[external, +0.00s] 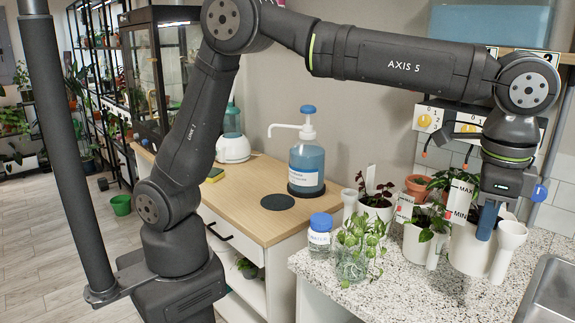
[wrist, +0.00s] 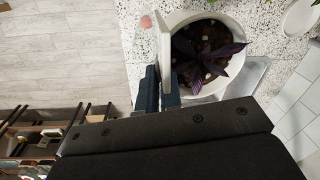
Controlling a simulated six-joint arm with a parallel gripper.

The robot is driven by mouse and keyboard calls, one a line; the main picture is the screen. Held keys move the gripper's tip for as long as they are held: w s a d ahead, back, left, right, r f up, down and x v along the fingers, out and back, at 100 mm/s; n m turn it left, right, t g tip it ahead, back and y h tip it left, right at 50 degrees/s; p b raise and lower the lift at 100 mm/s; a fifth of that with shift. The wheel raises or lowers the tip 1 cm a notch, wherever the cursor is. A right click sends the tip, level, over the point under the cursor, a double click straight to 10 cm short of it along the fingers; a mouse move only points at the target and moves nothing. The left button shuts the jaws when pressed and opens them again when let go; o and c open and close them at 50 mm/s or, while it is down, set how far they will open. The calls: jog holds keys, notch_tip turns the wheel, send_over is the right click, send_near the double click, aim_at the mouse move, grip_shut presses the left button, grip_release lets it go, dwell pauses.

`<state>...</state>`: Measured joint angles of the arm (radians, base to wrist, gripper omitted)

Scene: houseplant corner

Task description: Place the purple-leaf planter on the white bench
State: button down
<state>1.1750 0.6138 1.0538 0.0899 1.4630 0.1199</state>
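The purple-leaf planter is a white pot (external: 468,252) on the right of the speckled counter in the external view. In the wrist view its pale rim (wrist: 236,22) surrounds soil and dark purple leaves. My gripper (external: 488,225) points down at it; in the wrist view my dark blue fingers (wrist: 161,92) lie close together, shut on the flat white piece at the pot's side. My gripper hides the leaves in the external view. I cannot tell whether the pot touches the counter, or which white-fronted unit is the white bench.
The speckled counter (external: 400,296) holds a dark-leaf plant (external: 376,194), a glass jar of greenery (external: 355,255), a blue-capped bottle (external: 319,236) and other pots. A sink (external: 550,296) is at right. A wood-topped cabinet (external: 240,205) holds a blue pump bottle (external: 307,160) and has free room in front.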

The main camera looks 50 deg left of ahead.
jog(key=w+a+r+n, duration=0.1)
jog(key=w+a+r, duration=0.3)
jog(key=w+a, duration=0.7)
jog(key=w+a+f+n, duration=0.3)
jog(key=w+a+f, duration=0.2)
jog(key=w+a, duration=0.55)
jog(key=w+a+f+n, duration=0.2)
jog(key=w+a+f, duration=0.2)
jog(key=a, duration=0.6)
jog(key=w+a+f+n, duration=0.1)
jog(key=w+a+f, duration=0.2)
jog(key=a, duration=0.7)
jog(key=s+a+f+n, duration=0.1)
jog(key=s+a+f, duration=0.2)
jog(key=a, duration=1.2)
jog(key=s+a+f+n, duration=0.15)
jog(key=a+f, duration=0.25)
jog(key=a, duration=1.1)
jog(key=s+a+f, duration=0.3)
jog(key=s+a, duration=0.1)
jog(key=a, duration=1)
jog(key=w+a+r+m, duration=0.1)
jog(key=w+a+r, duration=0.4)
jog(key=w+a, duration=0.7)
notch_tip(320, 180, down, 10)
jog(key=shift+w+d+y, duration=0.15)
jog(key=shift+w+y, duration=0.1)
jog(key=shift+y, duration=0.05)
